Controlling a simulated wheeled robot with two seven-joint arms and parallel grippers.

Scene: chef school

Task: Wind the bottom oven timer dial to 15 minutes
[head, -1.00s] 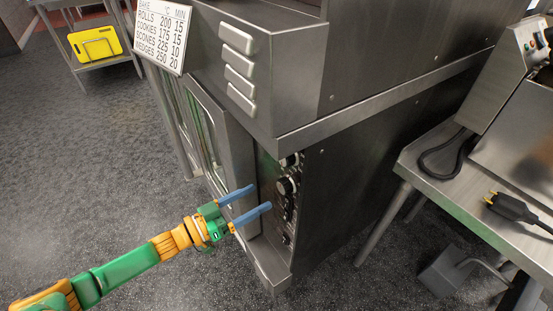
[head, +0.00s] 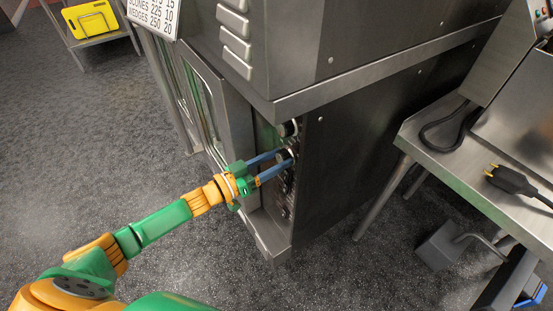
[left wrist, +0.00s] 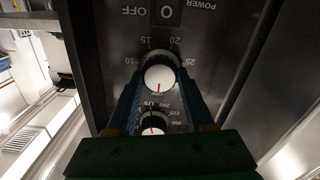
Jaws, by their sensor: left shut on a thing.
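The oven's control panel has several dials. In the left wrist view a timer dial (left wrist: 159,78) has a white face and a red mark. Around it I read 10, 15, 20, 25 and OFF, and the red mark points down in the picture toward OFF. My left gripper (head: 286,157) is shut on this dial, with a blue finger on each side; the gripper also shows in the left wrist view (left wrist: 160,85). In the head view the fingers partly hide the dial. My right gripper is not in view.
Another dial (left wrist: 152,130) with temperature numbers sits below the held one in the wrist view. A baking chart (head: 155,14) hangs at the oven's upper left. A steel table (head: 440,160) with a black plug (head: 510,181) stands at right. Open floor lies at left.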

